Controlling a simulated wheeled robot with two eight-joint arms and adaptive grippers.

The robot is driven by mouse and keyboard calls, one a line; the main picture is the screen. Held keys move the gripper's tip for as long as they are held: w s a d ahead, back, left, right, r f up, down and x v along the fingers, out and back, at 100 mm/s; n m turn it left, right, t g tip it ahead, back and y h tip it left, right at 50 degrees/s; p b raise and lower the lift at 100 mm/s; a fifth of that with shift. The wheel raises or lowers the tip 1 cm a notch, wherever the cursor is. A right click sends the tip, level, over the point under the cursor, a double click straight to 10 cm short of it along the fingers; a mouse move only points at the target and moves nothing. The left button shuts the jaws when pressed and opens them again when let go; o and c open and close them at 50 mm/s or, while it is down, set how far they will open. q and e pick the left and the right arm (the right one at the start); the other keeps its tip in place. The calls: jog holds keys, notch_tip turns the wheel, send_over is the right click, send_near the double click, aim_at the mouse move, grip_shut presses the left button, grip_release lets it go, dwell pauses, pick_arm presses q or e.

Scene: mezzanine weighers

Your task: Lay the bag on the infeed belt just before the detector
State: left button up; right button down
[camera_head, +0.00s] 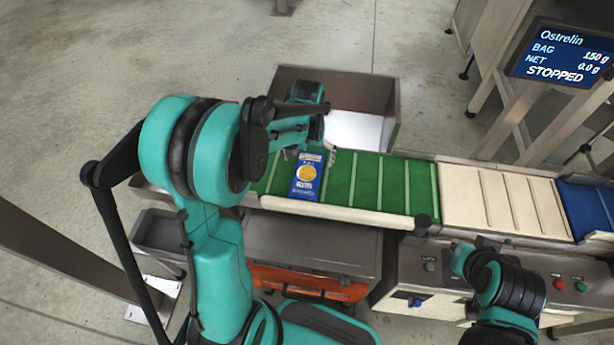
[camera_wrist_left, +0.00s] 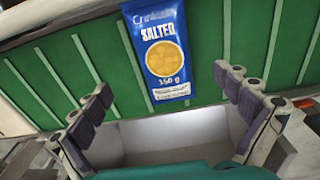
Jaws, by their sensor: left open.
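A blue bag (camera_head: 306,176) with a yellow disc and the word SALTED lies on the green infeed belt (camera_head: 367,185), face up. In the left wrist view the bag (camera_wrist_left: 160,50) lies along the belt's width, its lower end showing between my finger pads. My left gripper (camera_head: 311,150) is open and empty, at the far edge of the belt beside the bag. It shows in the left wrist view (camera_wrist_left: 165,88) with both fingers spread and no pad visibly touching the bag. My right arm is at the lower right; its fingers cannot be made out. I cannot pick out a detector.
A cream belt (camera_head: 490,200) and a blue belt (camera_head: 584,208) follow the green one to the right. A metal bin (camera_head: 385,98) stands behind the belt. A screen (camera_head: 563,54) reads STOPPED, bag 150 g, net 0.0 g. A control panel (camera_head: 420,270) and an orange crate (camera_head: 310,283) are in front.

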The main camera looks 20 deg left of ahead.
aim_at(306, 176)
pick_arm(q)
jog(key=shift+w+a+f, duration=0.15)
jog(key=shift+f, duration=0.35)
jog(key=shift+w+a+f, duration=0.1)
jog(key=shift+w+f, duration=0.05)
jog(key=shift+f, duration=0.35)
notch_tip(306, 176, down, 3)
jog(key=shift+s+r+b, duration=0.1)
jog(key=shift+r+b, duration=0.1)
jog(key=shift+b, duration=0.55)
jog(key=f+b, duration=0.1)
jog(key=f, duration=0.2)
jog(key=f+b, duration=0.1)
jog(key=f, duration=0.1)
jog(key=shift+s+b, duration=0.35)
jog(key=shift+r, duration=0.1)
jog(key=c, duration=1.3)
jog(key=shift+r, duration=0.15)
